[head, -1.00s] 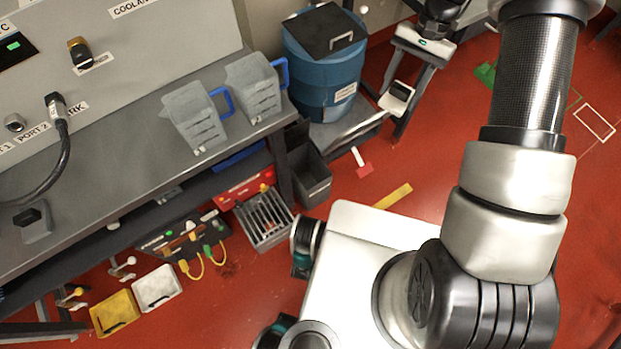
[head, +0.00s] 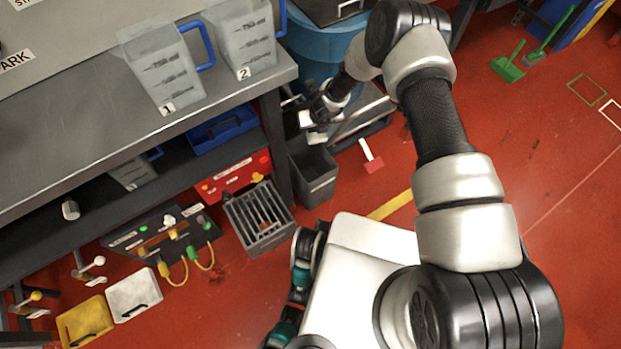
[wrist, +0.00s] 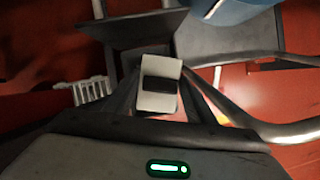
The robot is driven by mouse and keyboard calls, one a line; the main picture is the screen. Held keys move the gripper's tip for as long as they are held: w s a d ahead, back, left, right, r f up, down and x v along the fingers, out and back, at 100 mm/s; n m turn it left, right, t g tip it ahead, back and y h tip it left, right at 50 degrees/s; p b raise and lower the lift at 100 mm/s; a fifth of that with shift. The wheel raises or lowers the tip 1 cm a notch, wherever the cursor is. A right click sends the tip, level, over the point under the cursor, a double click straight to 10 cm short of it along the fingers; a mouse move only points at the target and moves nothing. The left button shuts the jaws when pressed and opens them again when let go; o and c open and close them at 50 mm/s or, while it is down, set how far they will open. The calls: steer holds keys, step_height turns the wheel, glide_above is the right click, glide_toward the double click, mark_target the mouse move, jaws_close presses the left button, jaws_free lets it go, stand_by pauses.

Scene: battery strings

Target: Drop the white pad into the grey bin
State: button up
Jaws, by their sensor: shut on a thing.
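My gripper (head: 313,128) is shut on the white pad (wrist: 158,102), which has a dark band across its middle in the wrist view. The pad also shows as a small pale patch (head: 316,138) below my gripper in the head view. The grey bin (head: 314,190) stands on the floor beside the bench leg, open at the top. In the head view the pad appears above the bin's far edge; its exact height over the opening cannot be told. In the wrist view the pad and fingers cover much of what lies beneath.
A blue drum (head: 302,62) stands just behind my gripper. The grey bench (head: 80,140) with two jugs is at left. A slatted grey crate (head: 259,220) stands left of the bin, and a red-and-white scraper (head: 371,156) lies to its right. Red floor at right is mostly clear.

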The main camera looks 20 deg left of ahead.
mark_target(314, 136)
steer(key=f+m, duration=0.1)
steer(key=f, duration=0.1)
steer(key=s+f+m+b, duration=0.1)
steer(key=shift+s+d+f+t+h, duration=0.1)
steer(key=shift+s+f+t+h, duration=0.1)
steer(key=shift+f+t+h, duration=0.15)
steer(key=shift+f+b, duration=1.85)
steer(key=shift+f, duration=1.05)
steer(key=o, duration=1.1)
steer(key=p+v, duration=0.5)
steer(key=v, duration=1.2)
steer(key=shift+r, duration=0.3)
